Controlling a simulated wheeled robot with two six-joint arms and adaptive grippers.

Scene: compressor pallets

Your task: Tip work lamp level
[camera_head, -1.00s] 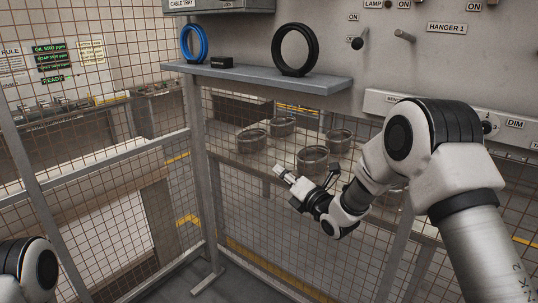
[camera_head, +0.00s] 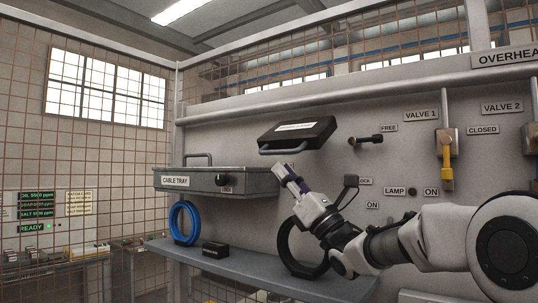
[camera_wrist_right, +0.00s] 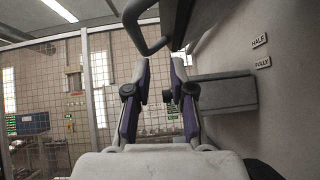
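The work lamp appears to be the black box-shaped unit (camera_head: 312,131) on the wall panel, tilted, with a pale label too small to read. A grey bar handle (camera_head: 284,150) runs along its lower left front. In the right wrist view, a looped handle (camera_wrist_right: 148,46) and a dark underside (camera_wrist_right: 186,18) hang at the top. My right gripper (camera_head: 283,172) is just below the handle in the head view. In the wrist view its purple-lined fingers (camera_wrist_right: 160,68) are apart, with nothing seen between them. The handle looks above the fingertips, not gripped. My left gripper is out of view.
The cable tray (camera_head: 212,182) juts from the wall to the left. A blue ring (camera_head: 174,222), a black ring (camera_head: 284,245) and a small black block (camera_head: 215,250) are on the shelf (camera_head: 255,273). A FREE-labelled lever (camera_head: 366,140) sticks out right of the lamp.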

